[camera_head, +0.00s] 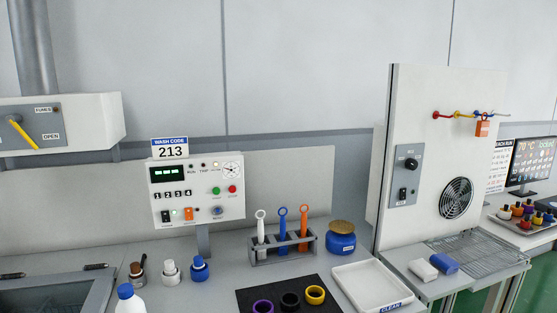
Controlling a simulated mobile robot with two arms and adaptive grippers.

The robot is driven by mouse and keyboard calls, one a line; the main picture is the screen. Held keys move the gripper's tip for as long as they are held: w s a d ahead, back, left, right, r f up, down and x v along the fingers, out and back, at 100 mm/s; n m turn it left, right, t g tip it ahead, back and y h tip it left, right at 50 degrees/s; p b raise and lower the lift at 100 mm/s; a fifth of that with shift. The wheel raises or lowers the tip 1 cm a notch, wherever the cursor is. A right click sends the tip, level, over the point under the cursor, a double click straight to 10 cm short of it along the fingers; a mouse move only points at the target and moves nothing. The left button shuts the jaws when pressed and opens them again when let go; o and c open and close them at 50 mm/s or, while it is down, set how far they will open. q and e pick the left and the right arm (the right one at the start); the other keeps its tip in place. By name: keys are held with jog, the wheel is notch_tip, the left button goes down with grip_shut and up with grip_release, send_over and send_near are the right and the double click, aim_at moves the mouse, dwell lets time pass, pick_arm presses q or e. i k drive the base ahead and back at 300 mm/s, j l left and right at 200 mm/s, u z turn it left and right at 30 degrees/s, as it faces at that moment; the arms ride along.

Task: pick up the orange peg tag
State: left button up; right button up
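An orange tag (482,129) hangs by a small loop from a row of coloured pegs (457,114). The pegs are on the upper part of the white panel (425,145) at the right. A red peg and a yellow peg show to the left of the tag, and a pale blue one to its right. I cannot tell which peg carries the tag. Neither of my grippers is in view.
Below the pegs are a fan grille (456,198) and a wire rack (470,252) with a white block (423,269) and a blue block (445,263) in front. A white tray (345,275) and a tool rack (283,248) stand left. A screen (532,162) stands far right.

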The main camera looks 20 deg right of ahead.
aim_at(483, 126)
jog(key=z, duration=1.75)
